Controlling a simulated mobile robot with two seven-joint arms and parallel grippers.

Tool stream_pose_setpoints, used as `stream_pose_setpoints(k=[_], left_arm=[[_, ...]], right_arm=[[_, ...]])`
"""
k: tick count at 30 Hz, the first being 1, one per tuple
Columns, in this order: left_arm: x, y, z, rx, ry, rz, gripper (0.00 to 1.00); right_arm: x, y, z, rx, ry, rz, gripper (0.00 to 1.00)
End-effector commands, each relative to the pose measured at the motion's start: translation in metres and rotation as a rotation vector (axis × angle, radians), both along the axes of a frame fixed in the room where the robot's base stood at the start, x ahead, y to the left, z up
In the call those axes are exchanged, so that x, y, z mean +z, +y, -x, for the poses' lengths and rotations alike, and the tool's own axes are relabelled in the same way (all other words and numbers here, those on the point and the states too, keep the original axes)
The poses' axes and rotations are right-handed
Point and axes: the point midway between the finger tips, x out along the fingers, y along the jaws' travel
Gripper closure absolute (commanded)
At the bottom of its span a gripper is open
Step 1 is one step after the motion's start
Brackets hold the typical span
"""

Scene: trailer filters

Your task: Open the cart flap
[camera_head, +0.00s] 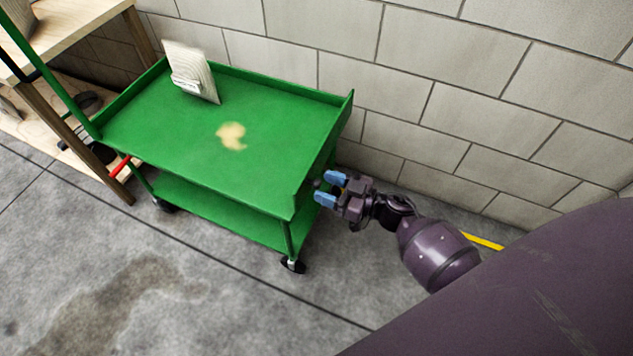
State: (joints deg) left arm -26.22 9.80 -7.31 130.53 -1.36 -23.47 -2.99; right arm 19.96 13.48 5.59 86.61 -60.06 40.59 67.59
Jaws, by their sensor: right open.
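The green cart (200,160) stands against the block wall, with a flat top and a lower shelf. Its flap (325,150) seems to be the raised green panel at the right end, standing upright. My right gripper (322,188) is beside the outer face of that panel, near its lower part. Its blue fingertips are apart, with no object seen between them. I cannot tell whether they touch the cart or a latch there. My left gripper is not in view.
A wooden shelf (75,35) is at the far left. Black casters (292,265) carry the cart. The grey floor (230,310) in front is clear.

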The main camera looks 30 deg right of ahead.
Motion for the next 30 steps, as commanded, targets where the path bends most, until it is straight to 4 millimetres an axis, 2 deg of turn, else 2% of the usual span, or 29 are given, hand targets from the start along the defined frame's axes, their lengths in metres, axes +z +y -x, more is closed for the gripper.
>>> stream_pose_setpoints(k=[6,18,28,30], left_arm=[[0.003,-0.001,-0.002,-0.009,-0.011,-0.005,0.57],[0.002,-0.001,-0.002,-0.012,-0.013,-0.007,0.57],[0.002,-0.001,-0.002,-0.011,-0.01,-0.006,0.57],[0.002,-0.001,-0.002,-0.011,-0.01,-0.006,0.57]], right_arm=[[-0.001,0.013,-0.017,0.0,0.001,0.0,0.48],[0.0,0.016,-0.021,0.0,-0.001,0.001,0.5],[0.0,0.016,-0.021,0.0,0.0,0.0,1.0],[0.0,0.016,-0.021,0.0,0.0,0.0,1.0]])
